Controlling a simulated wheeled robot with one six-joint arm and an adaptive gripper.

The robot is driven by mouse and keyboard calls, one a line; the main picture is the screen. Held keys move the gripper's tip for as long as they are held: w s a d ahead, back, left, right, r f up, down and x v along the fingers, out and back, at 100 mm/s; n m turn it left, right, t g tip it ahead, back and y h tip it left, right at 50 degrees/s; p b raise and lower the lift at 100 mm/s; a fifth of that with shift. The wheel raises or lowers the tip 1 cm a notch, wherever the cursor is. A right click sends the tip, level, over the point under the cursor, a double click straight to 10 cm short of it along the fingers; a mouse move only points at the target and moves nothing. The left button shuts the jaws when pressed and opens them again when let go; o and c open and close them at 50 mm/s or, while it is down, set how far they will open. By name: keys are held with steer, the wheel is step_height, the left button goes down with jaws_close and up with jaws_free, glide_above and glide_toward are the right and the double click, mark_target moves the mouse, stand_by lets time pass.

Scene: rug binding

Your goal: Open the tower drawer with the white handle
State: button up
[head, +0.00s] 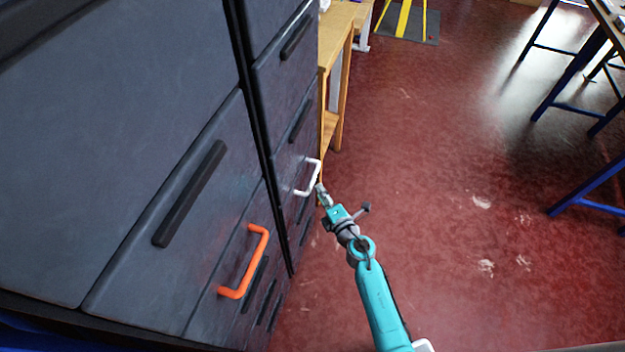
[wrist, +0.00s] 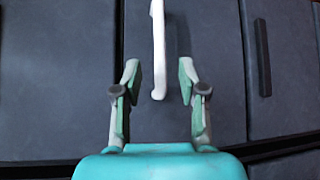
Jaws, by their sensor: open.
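The white handle (head: 312,178) is a bar on a dark grey drawer front of the far tower in the head view. In the wrist view the white handle (wrist: 158,50) runs down from the top edge, and its lower end lies between my fingers. My gripper (head: 320,190) is close beside the handle in the head view. In the wrist view my gripper (wrist: 159,80) is open, one finger on each side of the handle's end, with gaps on both sides. The drawer with the white handle (wrist: 205,50) looks closed.
An orange handle (head: 262,262) sticks out from the nearer tower, left of my arm. Other drawers carry flat black handles (head: 190,195). A wooden bench (head: 335,60) stands beyond the towers. Red floor (head: 450,200) is open to the right, with blue-legged tables (head: 560,100) farther off.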

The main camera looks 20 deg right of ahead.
mark_target(313, 179)
steer(key=shift+w+a+f, duration=0.2)
steer(key=shift+w, duration=0.95)
steer(key=shift+w+a+f, duration=0.15)
steer(key=shift+w, duration=1.05)
steer(key=shift+w+a+f, duration=0.2)
steer(key=shift+w, duration=0.95)
jaws_close()
